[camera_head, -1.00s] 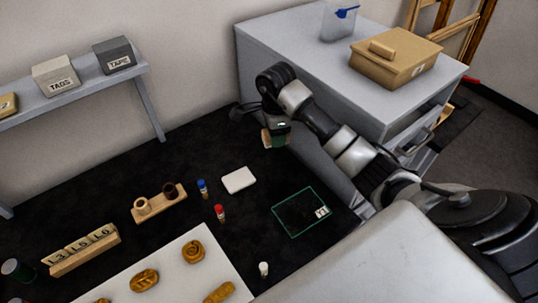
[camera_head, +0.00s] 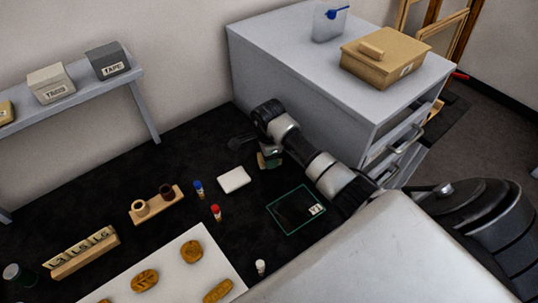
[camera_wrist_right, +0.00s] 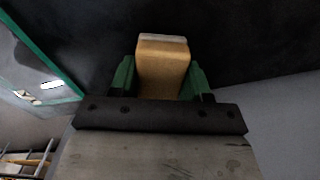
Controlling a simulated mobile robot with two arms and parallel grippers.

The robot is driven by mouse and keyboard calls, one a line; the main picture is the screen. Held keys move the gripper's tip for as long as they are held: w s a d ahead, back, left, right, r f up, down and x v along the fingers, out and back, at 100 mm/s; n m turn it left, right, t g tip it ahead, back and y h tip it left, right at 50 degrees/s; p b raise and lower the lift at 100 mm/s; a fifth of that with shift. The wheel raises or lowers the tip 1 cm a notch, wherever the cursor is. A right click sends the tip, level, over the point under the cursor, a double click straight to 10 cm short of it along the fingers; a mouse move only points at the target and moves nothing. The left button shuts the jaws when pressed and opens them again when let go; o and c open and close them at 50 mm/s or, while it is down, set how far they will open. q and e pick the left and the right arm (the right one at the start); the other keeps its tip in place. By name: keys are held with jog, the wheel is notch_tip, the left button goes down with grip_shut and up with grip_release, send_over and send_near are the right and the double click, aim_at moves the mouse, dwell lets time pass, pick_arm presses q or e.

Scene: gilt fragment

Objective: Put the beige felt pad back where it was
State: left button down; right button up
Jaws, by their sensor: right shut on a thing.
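My right gripper (camera_head: 269,158) is shut on a beige block-shaped thing, which looks like the felt pad (camera_wrist_right: 162,68). In the right wrist view it sits between the two green fingers, with a paler strip at its far end. In the head view the gripper is low beside the grey cabinet, above the black mat; the gap below is hard to judge. A green-outlined rectangle (camera_head: 290,213) with a white label lies on the mat, empty, nearer than the gripper. Part of it also shows in the right wrist view (camera_wrist_right: 68,72). My left gripper is out of view.
A white block (camera_head: 234,179), blue-capped (camera_head: 198,189) and red-capped (camera_head: 216,213) vials stand left of the gripper. The grey cabinet (camera_head: 300,85) with an open drawer is close on the right. A white board (camera_head: 170,262) with golden pieces lies in front.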

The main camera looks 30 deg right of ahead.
jog(key=shift+f, duration=0.2)
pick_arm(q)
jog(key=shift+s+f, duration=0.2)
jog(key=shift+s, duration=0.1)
pick_arm(e)
jog(key=o, duration=0.9)
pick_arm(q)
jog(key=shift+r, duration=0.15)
pick_arm(e)
jog(key=shift+r, duration=0.2)
pick_arm(q)
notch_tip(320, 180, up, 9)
jog(key=p, duration=0.8)
jog(key=shift+p, duration=0.4)
pick_arm(e)
notch_tip(320, 180, up, 12)
